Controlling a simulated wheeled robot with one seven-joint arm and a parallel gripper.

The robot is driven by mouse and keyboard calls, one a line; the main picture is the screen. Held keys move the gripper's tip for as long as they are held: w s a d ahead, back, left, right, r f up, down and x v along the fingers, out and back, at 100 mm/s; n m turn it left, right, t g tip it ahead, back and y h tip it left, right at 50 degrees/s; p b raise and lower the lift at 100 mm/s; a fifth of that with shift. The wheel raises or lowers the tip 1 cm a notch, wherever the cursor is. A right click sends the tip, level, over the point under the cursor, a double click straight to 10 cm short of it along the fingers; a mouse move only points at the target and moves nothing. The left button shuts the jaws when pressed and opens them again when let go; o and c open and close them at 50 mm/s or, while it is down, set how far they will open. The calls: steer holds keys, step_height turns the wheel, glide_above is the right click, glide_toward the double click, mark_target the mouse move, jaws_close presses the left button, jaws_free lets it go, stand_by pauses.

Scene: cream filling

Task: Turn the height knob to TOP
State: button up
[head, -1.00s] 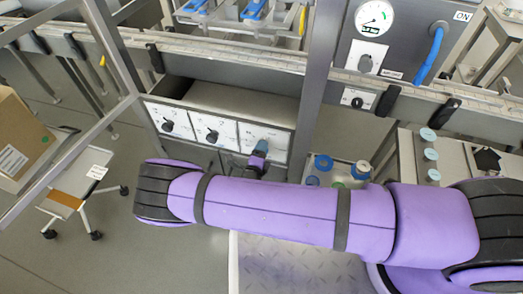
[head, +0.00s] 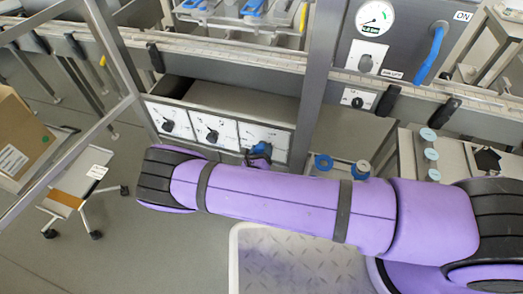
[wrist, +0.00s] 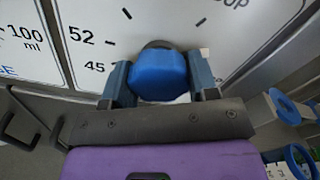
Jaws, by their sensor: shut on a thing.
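The height knob is a blue knob (wrist: 158,76) on a white dial plate in the wrist view. Scale marks 52 and 45 show left of it, and a partly cut-off word ending in "OP" (wrist: 236,4) shows at upper right. My gripper (wrist: 161,72) has one finger on each side of the knob and is shut on it. The knob's pointer direction cannot be made out. In the head view the knob (head: 262,148) sits on the rightmost of three dial plates; my purple arm hides most of my gripper there.
Two dials with black knobs (head: 168,126) (head: 212,136) sit left on the same panel. Blue-topped containers (head: 323,162) stand to the right, partly behind my arm. A steel post (head: 315,85) rises close to the right of the panel. A pressure gauge (head: 374,17) is at upper right.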

steer(key=m, duration=0.3)
steer(key=shift+m, duration=0.4)
steer(key=shift+f+m, duration=0.1)
steer(key=shift+m, duration=1.8)
steer(key=shift+s+a, duration=0.1)
steer(key=o, duration=0.9)
steer(key=v, duration=1)
steer(key=shift+s+a, duration=0.15)
steer(key=shift+s, duration=0.2)
